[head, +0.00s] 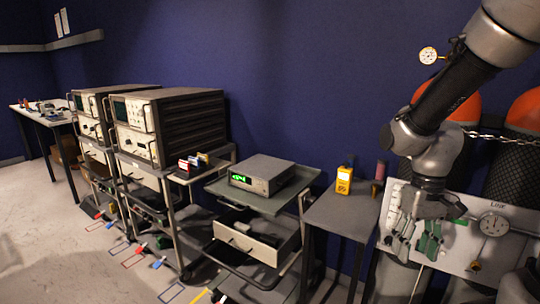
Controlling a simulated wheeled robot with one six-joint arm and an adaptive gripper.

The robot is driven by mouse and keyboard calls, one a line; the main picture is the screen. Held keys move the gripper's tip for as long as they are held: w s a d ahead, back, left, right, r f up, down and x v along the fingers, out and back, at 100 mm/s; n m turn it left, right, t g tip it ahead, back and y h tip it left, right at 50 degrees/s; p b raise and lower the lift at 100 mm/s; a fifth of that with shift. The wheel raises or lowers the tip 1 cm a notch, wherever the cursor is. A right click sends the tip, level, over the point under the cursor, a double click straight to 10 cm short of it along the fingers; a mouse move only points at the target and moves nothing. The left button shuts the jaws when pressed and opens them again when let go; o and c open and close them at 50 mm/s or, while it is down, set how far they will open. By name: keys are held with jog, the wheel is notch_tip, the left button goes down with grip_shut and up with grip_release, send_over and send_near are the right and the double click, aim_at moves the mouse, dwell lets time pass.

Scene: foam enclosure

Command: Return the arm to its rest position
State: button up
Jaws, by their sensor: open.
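My arm comes in from the upper right and bends down at the elbow. My gripper (428,212) hangs at its lower end, open, in front of a white panel (458,246) on the right. The gripper overlaps green-handled tools (432,240) on the panel. I cannot tell whether it touches them. Nothing is clearly held between the fingers.
A small dark table (340,217) with a yellow device (344,180) stands left of the gripper. A cart (262,202) carries a grey meter (262,174). Instrument racks (185,125) stand farther left. Orange-topped cylinders (462,104) with a chain are behind my arm.

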jog(key=s+d+r+t, duration=0.2)
jog(key=s+r+t, duration=0.1)
jog(key=r, duration=0.4)
jog(key=s+d+r+t, duration=0.2)
jog(key=s+r+t, duration=0.1)
jog(key=r, duration=0.4)
jog(key=shift+s+d+m+h, duration=0.2)
jog(key=shift+s+m+h, duration=0.1)
